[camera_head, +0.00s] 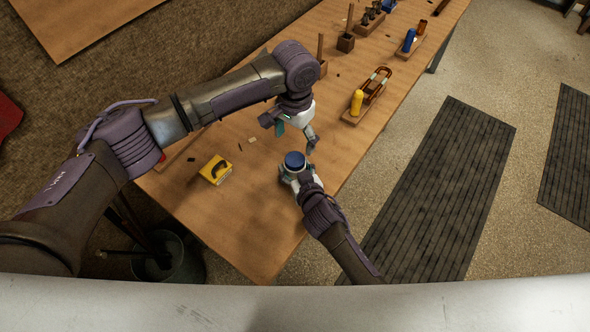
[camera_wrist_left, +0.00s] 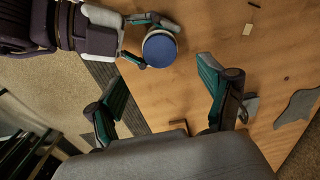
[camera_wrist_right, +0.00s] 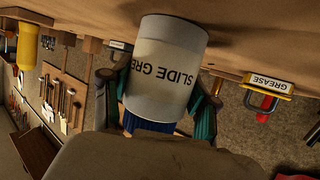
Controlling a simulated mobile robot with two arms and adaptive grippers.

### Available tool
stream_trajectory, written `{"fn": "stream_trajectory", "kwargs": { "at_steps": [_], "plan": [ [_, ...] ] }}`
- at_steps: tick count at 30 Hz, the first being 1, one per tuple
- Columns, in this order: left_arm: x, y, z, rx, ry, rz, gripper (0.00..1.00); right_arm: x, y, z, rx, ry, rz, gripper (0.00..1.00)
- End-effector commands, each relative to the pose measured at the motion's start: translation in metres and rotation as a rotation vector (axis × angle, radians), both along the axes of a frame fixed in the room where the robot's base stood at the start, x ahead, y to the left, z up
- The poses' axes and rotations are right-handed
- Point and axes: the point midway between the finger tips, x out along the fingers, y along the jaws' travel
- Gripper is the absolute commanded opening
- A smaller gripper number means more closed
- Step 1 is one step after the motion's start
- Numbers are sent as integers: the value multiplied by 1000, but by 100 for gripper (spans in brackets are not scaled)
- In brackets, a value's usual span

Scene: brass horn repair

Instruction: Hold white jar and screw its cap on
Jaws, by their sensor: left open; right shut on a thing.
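The white jar (camera_wrist_right: 165,70) is upright in my right gripper (camera_head: 300,176), its label reading "SLIDE GRE" upside down in the right wrist view. Its base is at or close to the tabletop; I cannot tell if it touches. A blue cap (camera_head: 294,160) sits on top of the jar, and it also shows from above in the left wrist view (camera_wrist_left: 160,49). I cannot tell how tight it is. My right gripper's fingers are shut around the jar's sides. My left gripper (camera_head: 296,136) is open and empty, above the table and just beyond the cap, apart from it.
A yellow bottle (camera_head: 357,102) stands in a wooden holder to the right. Wooden blocks and a blue bottle (camera_head: 409,40) are further back. The table's front is mostly clear.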

Motion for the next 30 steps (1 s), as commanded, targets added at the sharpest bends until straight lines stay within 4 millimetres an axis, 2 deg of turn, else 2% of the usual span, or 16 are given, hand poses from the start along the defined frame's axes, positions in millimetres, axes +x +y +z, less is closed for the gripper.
{"fn": "stream_trajectory", "kwargs": {
  "at_steps": [15, 20, 28, 30],
  "plan": [
    [-1, 0, -69, 1, 2, -1, 81, 0, 0, -1, -1, 2, 0, 0],
    [0, 0, -77, 1, 1, -2, 81, 0, 0, -1, -1, 2, 0, 0],
    [0, 0, -78, 1, 1, -2, 81, 0, 0, -1, -1, 2, 0, 0],
    [0, 0, -78, 1, 1, -2, 69, 0, 0, -1, -1, 2, 0, 0]
  ]
}}
